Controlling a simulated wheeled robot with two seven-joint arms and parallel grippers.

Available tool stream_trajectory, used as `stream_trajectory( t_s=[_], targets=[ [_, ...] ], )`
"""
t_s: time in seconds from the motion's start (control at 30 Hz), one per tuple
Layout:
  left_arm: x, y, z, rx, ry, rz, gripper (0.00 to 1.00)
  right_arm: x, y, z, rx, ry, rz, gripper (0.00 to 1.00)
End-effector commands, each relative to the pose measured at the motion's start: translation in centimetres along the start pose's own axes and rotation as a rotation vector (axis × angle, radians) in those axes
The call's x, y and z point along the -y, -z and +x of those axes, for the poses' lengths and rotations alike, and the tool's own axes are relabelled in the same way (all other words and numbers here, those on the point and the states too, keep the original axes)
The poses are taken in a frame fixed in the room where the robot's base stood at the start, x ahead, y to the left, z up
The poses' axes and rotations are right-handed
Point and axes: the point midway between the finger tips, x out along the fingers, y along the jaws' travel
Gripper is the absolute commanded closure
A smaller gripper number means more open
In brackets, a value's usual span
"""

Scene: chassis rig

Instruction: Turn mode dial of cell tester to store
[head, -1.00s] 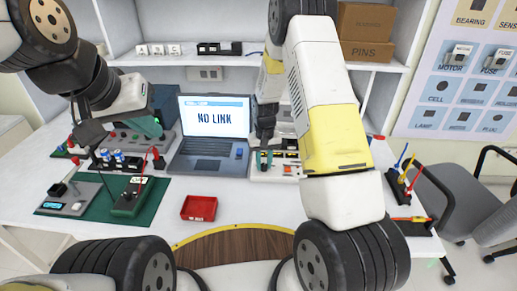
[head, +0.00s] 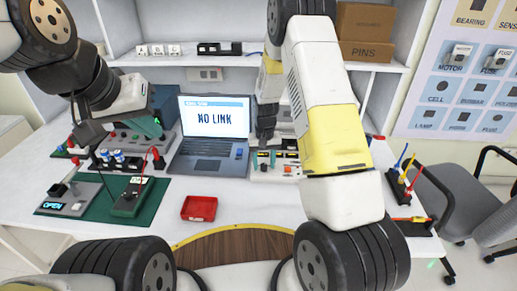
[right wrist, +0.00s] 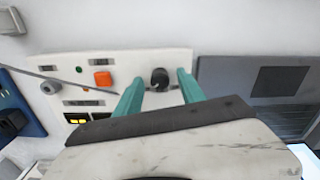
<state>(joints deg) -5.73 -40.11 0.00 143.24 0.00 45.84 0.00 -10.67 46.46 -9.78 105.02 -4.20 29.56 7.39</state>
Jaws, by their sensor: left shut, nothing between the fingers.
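A white panel (right wrist: 120,62) with a black round dial (right wrist: 160,78) lies under my right gripper (right wrist: 161,76). The gripper's two teal fingers are open, one on each side of the dial, with a visible gap to it. In the head view the panel (head: 285,172) sits right of the laptop, and my right arm partly covers it. I cannot read the dial's marks, nor tell whether this panel is the cell tester. My left gripper (head: 95,150) is shut and empty, above the instruments at the left of the table.
An orange button (right wrist: 102,78) is beside the dial. A laptop (head: 212,130) reads "NO LINK". A small display unit (head: 72,200) reads "OPEN" on a green mat, near a dark green meter (head: 130,198) with leads. A red tray (head: 199,208) lies front centre, with clear table around it.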

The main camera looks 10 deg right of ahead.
Motion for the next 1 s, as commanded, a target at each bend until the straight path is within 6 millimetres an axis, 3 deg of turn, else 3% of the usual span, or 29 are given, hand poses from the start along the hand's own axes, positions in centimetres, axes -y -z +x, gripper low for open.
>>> stream_trajectory(
  t_s=[0.17,0.6,1.0],
  targets=[
    [0.0,0.0,0.0,0.000,0.000,0.000,1.00,0.0,0.0,-0.5,-0.001,0.000,-0.001,0.53],
    [0.0,0.0,0.0,0.000,0.000,0.000,1.00,0.0,0.1,-7.1,-0.003,0.000,0.000,0.53],
    [0.0,0.0,0.0,0.000,0.000,0.000,1.00,0.0,0.0,-7.8,0.000,0.000,0.000,0.53]
  ],
)
